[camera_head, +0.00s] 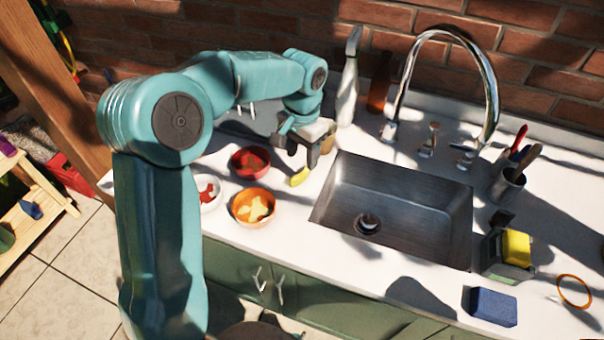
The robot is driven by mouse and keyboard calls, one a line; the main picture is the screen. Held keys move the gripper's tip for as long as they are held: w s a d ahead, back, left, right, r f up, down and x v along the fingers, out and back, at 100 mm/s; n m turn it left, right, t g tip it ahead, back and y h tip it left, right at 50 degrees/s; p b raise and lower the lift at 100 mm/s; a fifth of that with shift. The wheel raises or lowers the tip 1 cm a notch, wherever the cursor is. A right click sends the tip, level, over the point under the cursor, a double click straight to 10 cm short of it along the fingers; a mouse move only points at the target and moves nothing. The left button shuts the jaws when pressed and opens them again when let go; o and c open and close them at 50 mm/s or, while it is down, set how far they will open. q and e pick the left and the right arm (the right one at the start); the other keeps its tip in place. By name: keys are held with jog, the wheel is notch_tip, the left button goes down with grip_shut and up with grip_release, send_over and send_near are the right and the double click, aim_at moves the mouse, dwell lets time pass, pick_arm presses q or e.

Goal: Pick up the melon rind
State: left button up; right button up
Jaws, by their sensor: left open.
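A small curved yellow piece, which looks like the melon rind (300,177), lies on the white counter between the bowls and the sink's left edge. My left gripper (303,160) reaches over from the left and points down just above and behind the rind. Its jaws are open, and the rind shows below them, not clearly between the fingers. I cannot tell whether a fingertip touches it. My right gripper is not in view.
A red bowl (239,166), an orange bowl (240,216) and a white bowl (217,201) hold scraps left of the rind. The sink (420,210) opens to the right. A spray bottle (347,95) and a tall faucet (487,80) stand behind. A blue sponge (493,306) lies at front right.

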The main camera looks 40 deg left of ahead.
aim_at(301, 173)
pick_arm(q)
jog(key=f, duration=0.5)
jog(key=w+a+f+p, duration=0.1)
jog(key=f, duration=0.1)
jog(key=shift+f, duration=0.2)
jog(key=shift+s+d+r, duration=0.15)
jog(key=shift+s, duration=0.05)
jog(key=shift+s+d+r, duration=0.1)
jog(key=shift+s+r, duration=0.05)
jog(key=c, duration=0.8)
grip_shut()
